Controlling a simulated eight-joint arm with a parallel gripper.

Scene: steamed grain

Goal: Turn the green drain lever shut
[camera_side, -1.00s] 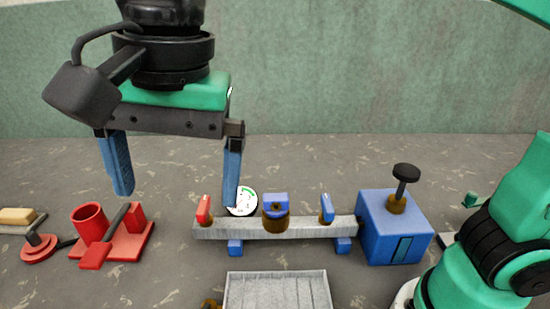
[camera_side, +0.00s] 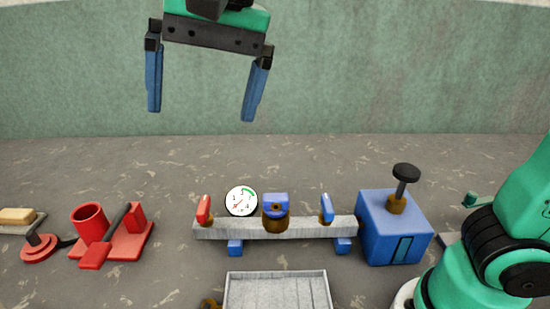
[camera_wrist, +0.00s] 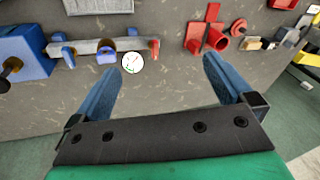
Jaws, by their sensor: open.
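A small green piece (camera_side: 471,199), which may be the drain lever, shows at the right of the side view. It is partly hidden behind my green arm, so I cannot tell which way it is turned. I cannot make it out in the wrist view. My gripper (camera_side: 200,115) is open and empty, high above the table, well to the left of the green piece. Its two blue fingers also show wide apart in the wrist view (camera_wrist: 160,66), with nothing between them.
A grey pipe manifold (camera_side: 240,230) carries a red lever (camera_side: 204,209) and blue levers. A white gauge (camera_side: 241,201) is behind it. A blue box (camera_side: 395,228) with a black knob (camera_side: 406,172) stands right. A grey tray (camera_side: 233,290) is in front; a red fixture (camera_side: 128,245) is left.

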